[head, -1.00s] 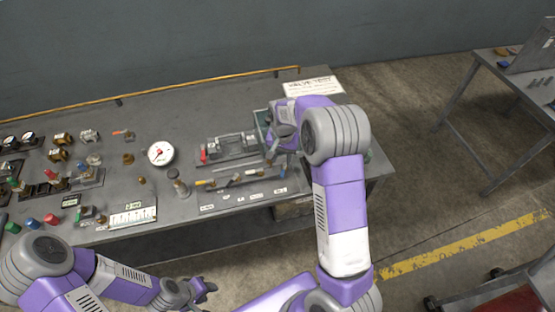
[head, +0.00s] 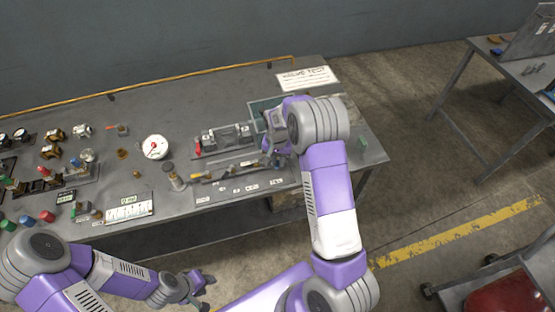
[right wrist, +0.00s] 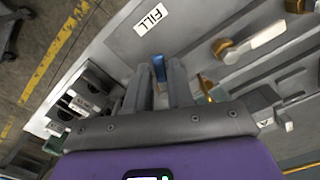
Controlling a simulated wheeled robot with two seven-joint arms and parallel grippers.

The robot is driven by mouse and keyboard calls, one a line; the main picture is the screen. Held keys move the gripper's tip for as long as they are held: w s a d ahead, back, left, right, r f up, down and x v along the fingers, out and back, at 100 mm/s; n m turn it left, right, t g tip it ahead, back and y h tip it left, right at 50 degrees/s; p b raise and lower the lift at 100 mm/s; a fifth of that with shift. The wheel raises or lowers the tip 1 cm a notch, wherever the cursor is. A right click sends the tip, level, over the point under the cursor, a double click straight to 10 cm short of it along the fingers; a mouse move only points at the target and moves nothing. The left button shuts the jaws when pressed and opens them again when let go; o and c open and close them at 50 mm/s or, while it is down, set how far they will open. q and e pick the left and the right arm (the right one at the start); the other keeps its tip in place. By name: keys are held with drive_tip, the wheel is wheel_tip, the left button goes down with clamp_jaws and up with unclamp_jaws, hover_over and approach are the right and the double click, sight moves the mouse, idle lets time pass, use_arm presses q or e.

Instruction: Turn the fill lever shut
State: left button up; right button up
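The fill lever, seen as a blue handle end (right wrist: 158,68), stands beside the white FILL label (right wrist: 151,19) in the right wrist view. My right gripper (right wrist: 160,85) has its fingers on either side of this blue end, with hardly any gap, and seems shut on it. The lever's lower part is hidden by the fingers and palm. In the head view my right gripper (head: 270,157) is at the right end of the valve panel, and my arm hides most of that spot. My left gripper (head: 203,284) is empty, fingers apart, in front of the bench.

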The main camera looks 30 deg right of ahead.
clamp_jaws()
drive_tip(key=shift+w+a+m, duration=0.1)
drive_tip(key=shift+m, duration=0.2)
drive_tip(key=m, duration=0.2)
drive_tip(key=w+m, duration=0.1)
drive_tip(key=shift+a+m, duration=0.4)
drive_tip(key=m, duration=0.1)
drive_tip(key=w+m, duration=0.1)
drive_tip(key=m, duration=0.1)
drive_tip(key=m+p, duration=0.1)
drive_tip(key=shift+w+a, duration=0.15)
drive_tip(key=shift+w, duration=0.15)
drive_tip(key=shift+w+m+p, duration=0.2)
drive_tip(key=shift+w+m, duration=0.1)
drive_tip(key=shift+m, duration=0.65)
drive_tip(key=shift+w+m+p, duration=0.2)
drive_tip(key=shift+w+m, duration=0.1)
drive_tip(key=shift+m, duration=0.65)
drive_tip(key=shift+o, duration=2)
unclamp_jaws()
